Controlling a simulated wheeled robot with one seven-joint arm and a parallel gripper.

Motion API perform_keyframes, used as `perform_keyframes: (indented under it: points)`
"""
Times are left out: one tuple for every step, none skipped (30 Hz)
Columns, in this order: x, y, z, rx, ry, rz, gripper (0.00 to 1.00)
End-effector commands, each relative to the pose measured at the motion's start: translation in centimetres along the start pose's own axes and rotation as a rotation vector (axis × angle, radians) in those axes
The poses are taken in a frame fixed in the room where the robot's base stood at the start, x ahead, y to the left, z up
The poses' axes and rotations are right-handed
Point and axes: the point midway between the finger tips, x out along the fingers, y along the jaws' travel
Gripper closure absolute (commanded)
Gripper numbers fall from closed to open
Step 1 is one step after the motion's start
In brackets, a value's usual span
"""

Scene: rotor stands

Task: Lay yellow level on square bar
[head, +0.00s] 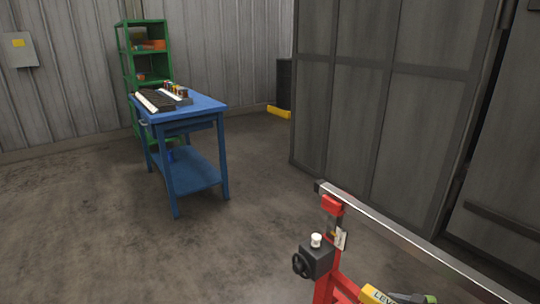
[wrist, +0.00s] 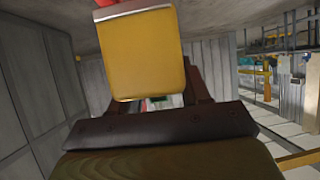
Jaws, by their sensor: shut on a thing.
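The yellow level (head: 372,294) with black lettering shows at the bottom edge of the head view, cut off by the frame. In the wrist view a broad yellow face of the level (wrist: 143,55) stands between the dark fingers of my gripper (wrist: 146,97), which is shut on it. The square bar (head: 420,242) is a long silver bar running from the red stand's top to the lower right. In the head view the level is left of and below the bar, with a gap in the picture between them.
A red stand (head: 329,270) with a dark clamp block and knob (head: 316,258) is at the bar's near left end. A blue table (head: 205,104) with a keyboard-like item and a green shelf (head: 127,62) stand at back left. Grey cabinets (head: 385,90) line the right. The floor between is clear.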

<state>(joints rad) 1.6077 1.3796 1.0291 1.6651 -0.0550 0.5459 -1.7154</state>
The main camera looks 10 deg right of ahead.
Motion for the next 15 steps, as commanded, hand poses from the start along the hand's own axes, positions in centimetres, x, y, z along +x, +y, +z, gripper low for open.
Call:
perform_keyframes:
  points:
    - [1.1,-1.5,-2.3,-0.024,-0.001,-0.034,0.91]
    - [1.6,-2.4,-3.4,-0.034,-0.002,-0.052,0.91]
    - [2.4,-3.7,-5.0,-0.047,-0.002,-0.076,0.91]
    - [2.9,-4.8,-6.1,-0.056,-0.003,-0.094,0.91]
    - [3.5,-6.0,-7.2,-0.066,-0.003,-0.113,0.91]
    - [4.1,-7.5,-8.6,-0.079,-0.003,-0.137,0.91]
    - [4.5,-8.7,-9.5,-0.086,-0.004,-0.153,0.91]
    - [4.9,-9.9,-10.4,-0.096,-0.003,-0.17,0.91]
    - [5.3,-11.3,-11.4,-0.105,-0.003,-0.188,0.91]
    - [5.6,-12.4,-12.0,-0.113,-0.003,-0.202,0.91]
    - [5.8,-13.4,-12.6,-0.118,-0.002,-0.215,0.91]
    - [6.1,-14.7,-13.2,-0.127,-0.003,-0.23,0.91]
    - [6.2,-15.6,-13.7,-0.133,-0.002,-0.241,0.91]
    - [6.4,-16.4,-14.1,-0.137,-0.002,-0.249,0.91]
    - [6.5,-17.4,-14.5,-0.144,-0.002,-0.262,0.91]
